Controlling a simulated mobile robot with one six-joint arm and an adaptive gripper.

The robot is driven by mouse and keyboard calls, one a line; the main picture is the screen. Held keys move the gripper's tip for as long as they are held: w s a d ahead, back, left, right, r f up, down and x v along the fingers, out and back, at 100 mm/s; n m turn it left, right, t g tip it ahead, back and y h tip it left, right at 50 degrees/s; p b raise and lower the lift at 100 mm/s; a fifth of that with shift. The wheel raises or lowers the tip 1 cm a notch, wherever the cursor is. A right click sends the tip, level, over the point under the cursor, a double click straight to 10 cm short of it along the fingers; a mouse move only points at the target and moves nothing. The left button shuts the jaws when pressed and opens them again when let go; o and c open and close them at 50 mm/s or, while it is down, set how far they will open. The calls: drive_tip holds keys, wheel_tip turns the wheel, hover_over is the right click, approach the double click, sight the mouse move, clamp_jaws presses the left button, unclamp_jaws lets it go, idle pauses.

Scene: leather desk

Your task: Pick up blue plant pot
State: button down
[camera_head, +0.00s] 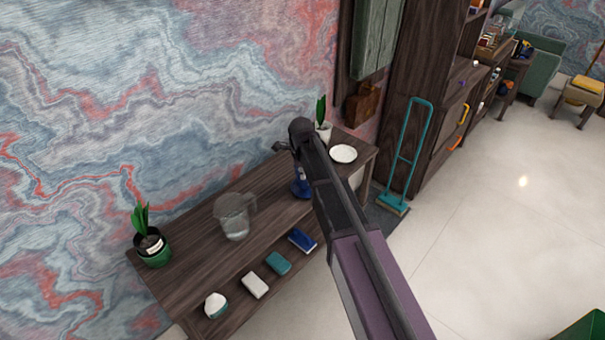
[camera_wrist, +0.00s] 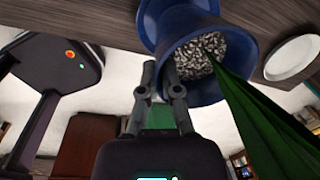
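The blue plant pot (camera_wrist: 182,28) shows in the wrist view with its mouth towards the camera, filled with grey-white gravel. A long green leaf (camera_wrist: 245,105) rises from it to the lower right. My gripper (camera_wrist: 160,68) has its fingertips close together at the left part of the pot's rim, one finger outside and one over the inner side, with the wall seemingly pinched between them. In the head view the pot (camera_head: 301,188) is by the desk's middle, partly hidden by my arm. My fingertips cannot be made out there.
The dark wooden desk (camera_head: 190,262) also holds a glass pitcher (camera_head: 234,218) and a green potted plant (camera_head: 153,248). A white plate (camera_head: 343,154) and a white potted plant (camera_head: 324,132) are to the right. Several small items lie on a lower shelf.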

drive_tip(key=shift+s+d+r+p, duration=0.1)
drive_tip(key=shift+r+p, duration=0.25)
drive_tip(key=shift+r, duration=0.3)
drive_tip(key=s+d, duration=0.8)
drive_tip(key=s, duration=0.5)
drive_tip(key=shift+d+r+p, duration=0.4)
drive_tip(key=shift+r+p, duration=0.05)
drive_tip(key=n, duration=0.4)
drive_tip(key=a+n+y, duration=0.1)
drive_tip(key=n, duration=0.3)
drive_tip(key=s+n, duration=0.1)
drive_tip(key=n, duration=0.3)
drive_tip(key=shift+a+r, duration=0.2)
drive_tip(key=shift+a, duration=0.05)
drive_tip(key=shift+w, duration=0.15)
drive_tip(key=w+a+f+b, duration=0.1)
drive_tip(key=w+a, duration=0.2)
drive_tip(key=w, duration=1.1)
drive_tip(key=shift+a+f, duration=0.2)
drive_tip(key=shift+a, duration=0.1)
